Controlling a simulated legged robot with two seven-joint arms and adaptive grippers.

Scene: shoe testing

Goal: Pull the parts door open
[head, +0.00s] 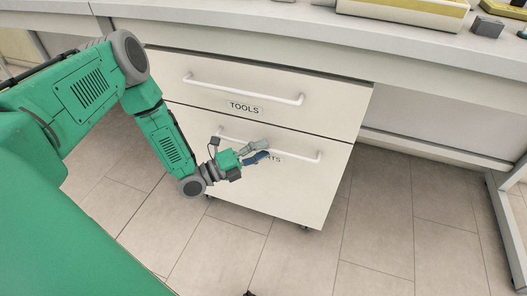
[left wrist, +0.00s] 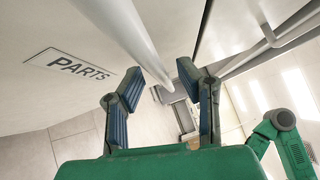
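The parts door (head: 290,195) is the lower white front of the cabinet and looks shut. Its white bar handle (head: 305,158) runs across its upper part. The PARTS label (left wrist: 78,66) reads clearly in the left wrist view and is partly hidden by my gripper in the head view. My left gripper (head: 263,151) is at the handle's middle. In the left wrist view its blue-padded fingers (left wrist: 158,88) are spread apart. The handle bar (left wrist: 135,40) runs into the gap between the fingertips; I cannot tell whether they touch it. My right gripper is not in view.
The TOOLS drawer (head: 240,95), with its own bar handle (head: 240,88), sits above and looks shut. A white worktop (head: 300,40) overhangs the cabinet. The tiled floor (head: 390,230) in front is clear. A table leg (head: 505,220) stands at the right.

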